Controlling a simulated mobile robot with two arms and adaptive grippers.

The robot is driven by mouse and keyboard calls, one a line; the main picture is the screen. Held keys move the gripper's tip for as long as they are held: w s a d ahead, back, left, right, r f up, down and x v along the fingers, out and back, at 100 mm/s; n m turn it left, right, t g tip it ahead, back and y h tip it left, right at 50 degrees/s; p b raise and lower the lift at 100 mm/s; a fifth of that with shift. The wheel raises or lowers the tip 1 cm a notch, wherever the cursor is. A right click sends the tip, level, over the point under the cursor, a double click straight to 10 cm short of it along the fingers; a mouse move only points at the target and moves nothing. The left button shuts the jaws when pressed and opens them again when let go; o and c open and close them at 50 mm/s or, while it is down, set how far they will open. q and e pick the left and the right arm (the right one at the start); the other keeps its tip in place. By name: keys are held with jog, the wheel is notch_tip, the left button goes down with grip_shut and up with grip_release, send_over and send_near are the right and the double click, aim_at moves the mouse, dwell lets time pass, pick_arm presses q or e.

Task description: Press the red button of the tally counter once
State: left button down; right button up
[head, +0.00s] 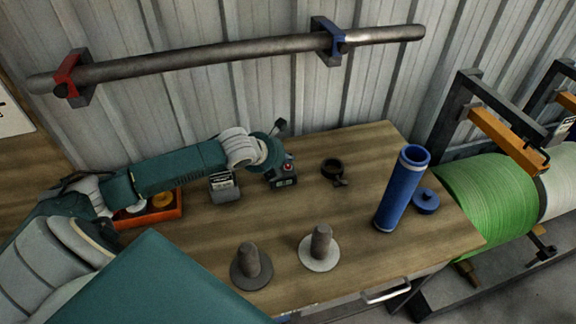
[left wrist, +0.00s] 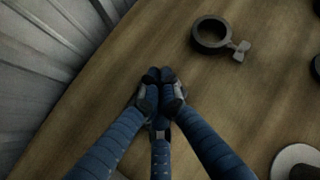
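The counter cannot be made out there, and the fingers cover the middle of that view. My right gripper is not in view.
A dark ring clamp (head: 332,168) lies right of the counter; it also shows in the left wrist view (left wrist: 210,36). A blue tube (head: 401,190) stands right. Two flanged pegs stand in front.

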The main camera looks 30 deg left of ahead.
aim_at(287, 167)
pick_arm(q)
jog(key=shift+f, duration=0.15)
jog(key=shift+f, duration=0.3)
jog(key=shift+f, duration=0.45)
dwell(0.9)
jog(key=shift+r+p, duration=0.85)
jog(key=shift+p, duration=0.2)
notch_tip(287, 167, up, 5)
jog(key=p, duration=0.5)
jog(key=shift+r+p, duration=0.1)
jog(key=shift+p, duration=0.2)
